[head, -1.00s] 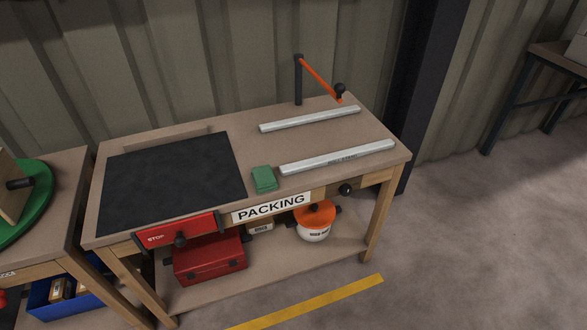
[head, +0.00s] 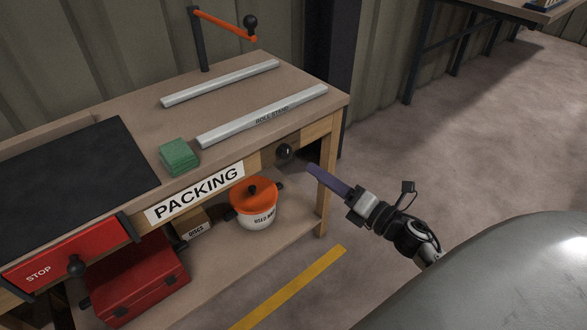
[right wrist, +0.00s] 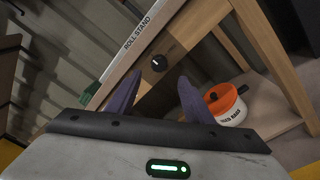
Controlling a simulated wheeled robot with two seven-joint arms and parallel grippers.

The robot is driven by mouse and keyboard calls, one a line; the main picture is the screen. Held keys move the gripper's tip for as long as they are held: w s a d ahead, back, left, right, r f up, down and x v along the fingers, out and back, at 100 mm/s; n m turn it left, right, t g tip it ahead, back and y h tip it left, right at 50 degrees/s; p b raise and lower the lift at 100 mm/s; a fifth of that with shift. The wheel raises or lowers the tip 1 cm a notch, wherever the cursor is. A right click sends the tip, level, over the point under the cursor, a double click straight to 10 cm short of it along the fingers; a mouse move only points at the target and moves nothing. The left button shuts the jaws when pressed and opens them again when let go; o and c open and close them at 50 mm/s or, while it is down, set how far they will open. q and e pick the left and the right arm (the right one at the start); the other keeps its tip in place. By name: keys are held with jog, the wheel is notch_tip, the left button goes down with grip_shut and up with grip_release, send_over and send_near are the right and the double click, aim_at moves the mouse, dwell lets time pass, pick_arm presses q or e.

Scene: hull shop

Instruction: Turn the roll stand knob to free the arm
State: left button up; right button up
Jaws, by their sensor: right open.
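The black roll stand knob (head: 284,151) sits on the front edge of the packing bench, below the bar marked ROLL STAND (head: 265,115). The orange arm (head: 226,25) reaches from a black post on the bench top and has a black ball at its end. My right gripper (head: 308,168) is in front of the bench, a little right of the knob and apart from it. In the right wrist view its two purple fingers (right wrist: 155,98) are open, and the knob (right wrist: 160,63) shows beyond the gap between them. My left gripper is not in view.
A second pale bar (head: 220,84) and a green block (head: 179,156) lie on the bench top. A red STOP panel (head: 60,252) is on the bench front. An orange-lidded pot (head: 256,208) and a red toolbox (head: 140,285) stand on the lower shelf. Floor is clear at right.

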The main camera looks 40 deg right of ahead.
aim_at(289, 154)
jog(key=w, duration=0.2)
jog(key=w+a, duration=0.1)
jog(key=w, duration=0.5)
jog(key=shift+w+a+b, duration=0.2)
jog(key=shift+w+b, duration=0.05)
jog(key=shift+b, duration=0.05)
jog(key=shift+w, duration=0.35)
jog(key=shift+w+a, duration=0.1)
jog(key=shift+w, duration=0.25)
jog(key=c, duration=1)
jog(key=shift+c, duration=0.2)
